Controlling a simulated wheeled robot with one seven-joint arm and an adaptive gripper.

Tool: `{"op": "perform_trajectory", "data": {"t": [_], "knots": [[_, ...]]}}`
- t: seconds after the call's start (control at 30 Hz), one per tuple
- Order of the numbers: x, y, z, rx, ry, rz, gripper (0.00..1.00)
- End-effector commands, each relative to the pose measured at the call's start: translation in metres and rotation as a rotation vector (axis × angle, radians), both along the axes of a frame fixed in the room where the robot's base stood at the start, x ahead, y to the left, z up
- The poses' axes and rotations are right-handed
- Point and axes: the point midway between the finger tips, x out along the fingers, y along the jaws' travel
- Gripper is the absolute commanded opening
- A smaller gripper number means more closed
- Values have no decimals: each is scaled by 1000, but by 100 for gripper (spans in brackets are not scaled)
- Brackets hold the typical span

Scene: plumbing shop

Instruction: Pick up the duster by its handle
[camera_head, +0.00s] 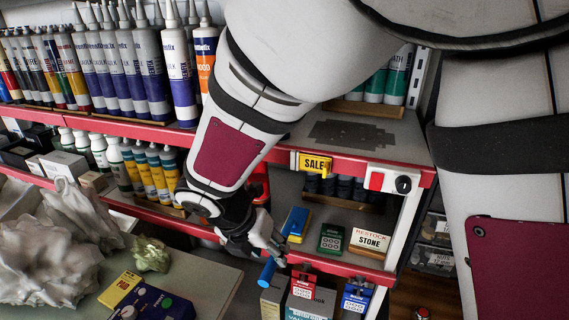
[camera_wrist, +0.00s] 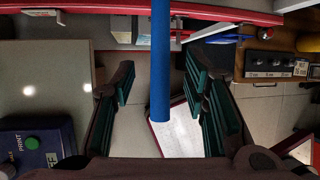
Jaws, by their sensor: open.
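The duster's blue handle (camera_wrist: 160,60) stands upright in the wrist view, running down from the top edge into the space between my fingers. My gripper (camera_wrist: 157,72) is open, with one dark-green-padded finger on each side of the handle and a visible gap to both. In the head view a short blue piece that looks like the handle's end (camera_head: 267,272) shows just below my gripper (camera_head: 276,250), in front of the red shelf edge. The duster's head is not clearly visible in either view.
A red-edged shelf (camera_head: 340,265) with small boxes and a "RESTOCK STONE" sign (camera_head: 371,240) lies right beside my gripper. Boxes (camera_head: 310,298) stand below it. A counter (camera_head: 205,275) with a crumpled grey bag (camera_head: 45,255) and a dark blue device (camera_head: 155,302) is at left.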

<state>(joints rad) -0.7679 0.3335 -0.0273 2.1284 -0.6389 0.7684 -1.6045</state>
Motion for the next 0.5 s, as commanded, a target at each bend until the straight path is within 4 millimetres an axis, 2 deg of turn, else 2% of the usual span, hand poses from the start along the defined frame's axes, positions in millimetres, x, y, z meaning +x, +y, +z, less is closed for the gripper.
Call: {"op": "perform_trajectory", "data": {"t": [0.1,0.23,0.5], "knots": [[4,-6,-19,-4,2,-1,41],[9,-11,-34,-3,2,0,41],[11,-13,-41,-1,0,0,41]]}}
